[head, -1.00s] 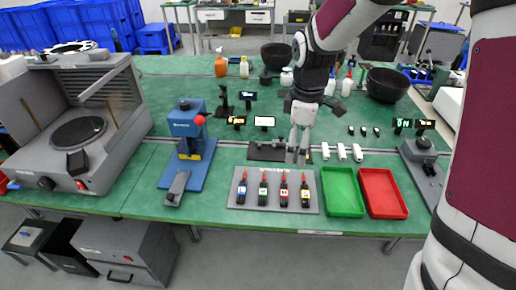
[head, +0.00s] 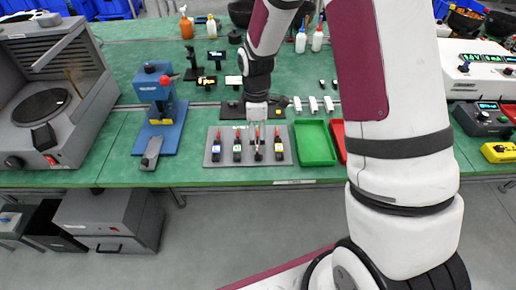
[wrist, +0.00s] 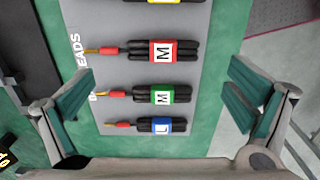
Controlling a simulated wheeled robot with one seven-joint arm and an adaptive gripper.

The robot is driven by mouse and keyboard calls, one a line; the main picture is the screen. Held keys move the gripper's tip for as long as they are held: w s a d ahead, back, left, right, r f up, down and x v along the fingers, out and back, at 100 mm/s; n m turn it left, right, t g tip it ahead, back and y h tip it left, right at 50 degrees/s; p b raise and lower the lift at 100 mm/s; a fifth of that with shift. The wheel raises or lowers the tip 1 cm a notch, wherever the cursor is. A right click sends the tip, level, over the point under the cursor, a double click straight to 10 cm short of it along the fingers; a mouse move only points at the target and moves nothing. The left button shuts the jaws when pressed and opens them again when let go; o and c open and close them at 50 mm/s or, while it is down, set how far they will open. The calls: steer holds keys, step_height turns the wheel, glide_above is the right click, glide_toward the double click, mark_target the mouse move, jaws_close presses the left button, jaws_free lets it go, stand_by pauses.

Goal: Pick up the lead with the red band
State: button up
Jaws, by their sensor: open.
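The lead with the red band (wrist: 163,51) lies on a grey board (wrist: 118,18) in the wrist view, a black bundle with a red-and-gold tip pointing left and the letter M on its band. In the head view it is the third from the left (head: 257,151). My gripper (wrist: 158,93) is open and empty, its teal-padded fingers spread left and right of the row, above the board. The green-banded lead (wrist: 160,95) lies nearest the middle between the fingers. The red-banded lead is farther up the picture. In the head view my gripper (head: 257,112) is above the back of the board.
The blue-banded lead (wrist: 162,126) and the yellow-banded lead (wrist: 165,1) lie on either side in the same row. A green tray (head: 314,143) stands right of the board, with a red tray (head: 338,133) partly hidden by my arm. A blue press (head: 160,110) stands to the left.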

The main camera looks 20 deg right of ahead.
steer(key=shift+s+a+f, duration=0.1)
steer(key=shift+f, duration=1.1)
steer(key=shift+a+f, duration=0.1)
steer(key=shift+f, duration=1.05)
steer(key=c, duration=1.2)
